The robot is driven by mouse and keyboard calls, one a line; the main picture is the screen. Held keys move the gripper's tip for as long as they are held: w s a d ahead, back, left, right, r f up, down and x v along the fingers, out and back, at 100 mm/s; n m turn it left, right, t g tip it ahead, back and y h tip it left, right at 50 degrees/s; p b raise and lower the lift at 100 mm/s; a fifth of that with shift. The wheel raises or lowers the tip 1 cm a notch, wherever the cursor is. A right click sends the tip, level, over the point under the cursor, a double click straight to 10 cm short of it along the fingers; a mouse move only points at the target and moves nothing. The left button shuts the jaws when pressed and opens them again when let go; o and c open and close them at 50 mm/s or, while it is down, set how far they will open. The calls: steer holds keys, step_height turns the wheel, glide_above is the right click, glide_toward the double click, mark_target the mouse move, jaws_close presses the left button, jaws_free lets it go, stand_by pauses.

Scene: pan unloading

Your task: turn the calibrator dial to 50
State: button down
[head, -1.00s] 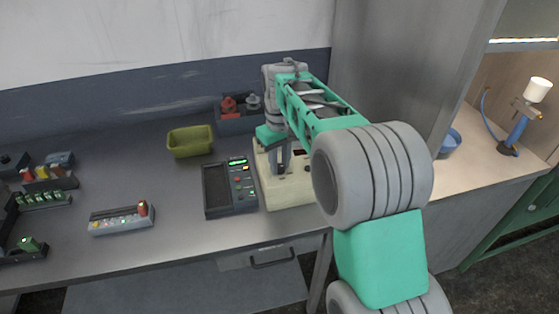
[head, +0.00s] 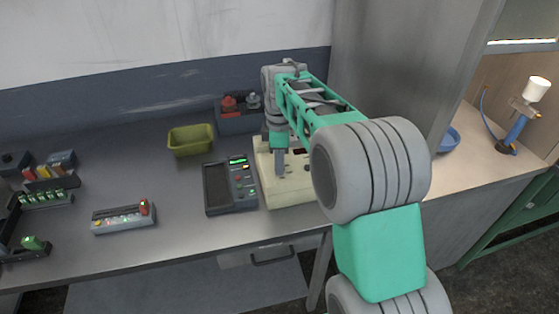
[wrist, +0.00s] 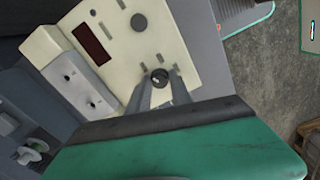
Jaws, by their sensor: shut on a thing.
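The calibrator is a cream box (head: 298,188) on the grey table, partly hidden by my arm in the head view. In the wrist view its sloped cream panel (wrist: 190,45) carries a dark red display window (wrist: 91,44), a grey round knob (wrist: 139,22) and a small black dial (wrist: 159,77) with a pale mark. My gripper (wrist: 161,79) points down at the panel, its two grey fingers closed on either side of the black dial. I cannot read a number on the display or the dial. In the head view my gripper (head: 280,166) hides the dial.
A dark meter with a lit green display (head: 217,187) stands just left of the calibrator. A button strip (head: 123,222) lies further left. A blue bowl (head: 449,140) sits right of the grey partition.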

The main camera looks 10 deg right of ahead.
steer(key=n, duration=0.6)
steer(key=shift+n, duration=0.3)
steer(key=n, duration=0.5)
steer(key=shift+p, duration=0.35)
steer(key=shift+n, duration=0.4)
steer(key=c, duration=1.2)
jaws_free()
steer(key=shift+o, duration=0.2)
steer(key=shift+r, duration=0.15)
step_height(320, 180, up, 8)
steer(key=shift+a+f+b, duration=0.1)
steer(key=shift+f+b, duration=0.1)
steer(key=shift+b, duration=0.35)
